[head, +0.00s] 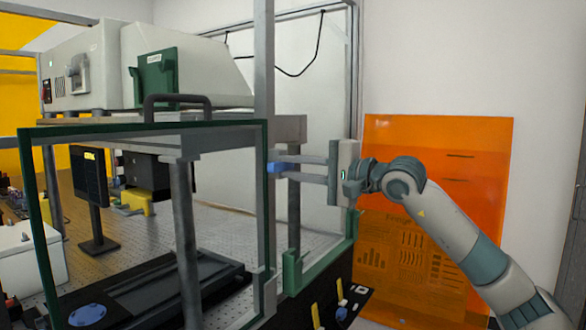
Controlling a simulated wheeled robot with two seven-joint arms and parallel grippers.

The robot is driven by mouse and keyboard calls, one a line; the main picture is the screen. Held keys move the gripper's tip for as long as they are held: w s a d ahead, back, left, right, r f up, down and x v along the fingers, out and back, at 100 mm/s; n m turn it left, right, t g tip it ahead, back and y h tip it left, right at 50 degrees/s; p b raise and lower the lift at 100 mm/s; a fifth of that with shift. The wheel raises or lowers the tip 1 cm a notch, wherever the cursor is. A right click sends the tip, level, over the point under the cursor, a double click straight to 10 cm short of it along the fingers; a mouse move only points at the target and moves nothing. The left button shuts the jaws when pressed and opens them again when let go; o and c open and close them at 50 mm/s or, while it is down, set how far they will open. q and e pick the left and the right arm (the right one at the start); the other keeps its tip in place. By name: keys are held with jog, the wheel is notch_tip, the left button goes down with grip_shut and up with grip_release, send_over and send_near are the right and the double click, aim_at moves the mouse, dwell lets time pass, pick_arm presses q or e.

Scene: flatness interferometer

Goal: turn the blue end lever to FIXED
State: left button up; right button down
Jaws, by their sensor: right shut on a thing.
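The blue end lever (277,168) shows as a small blue piece at the grey upright post on the right of the frame structure. My right gripper (284,168) comes in from the right, its two long fingers pointing left and shut on the blue lever. The fingers partly cover the lever, and its pivot is hidden. No FIXED marking can be read from here, so I cannot tell which setting the lever is at. My left gripper is not in view.
A green-edged clear panel with a dark handle (178,105) stands at the front left. A dark monitor (89,175) stands on the perforated table (225,222) behind it. An orange translucent panel (445,150) leans behind my right arm. A grey upright post (264,70) rises beside the lever.

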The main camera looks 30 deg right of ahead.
jog(key=c, duration=1.6)
grip_release()
jog(key=shift+f, duration=0.1)
jog(key=shift+c, duration=0.2)
jog(key=shift+s+d, duration=0.2)
jog(key=shift+s, duration=0.2)
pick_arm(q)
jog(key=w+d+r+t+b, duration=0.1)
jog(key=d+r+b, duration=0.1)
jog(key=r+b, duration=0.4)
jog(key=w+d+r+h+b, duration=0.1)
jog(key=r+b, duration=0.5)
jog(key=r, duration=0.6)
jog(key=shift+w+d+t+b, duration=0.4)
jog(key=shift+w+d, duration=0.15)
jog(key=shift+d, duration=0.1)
pick_arm(e)
jog(key=v, duration=1.6)
jog(key=shift+s, duration=0.3)
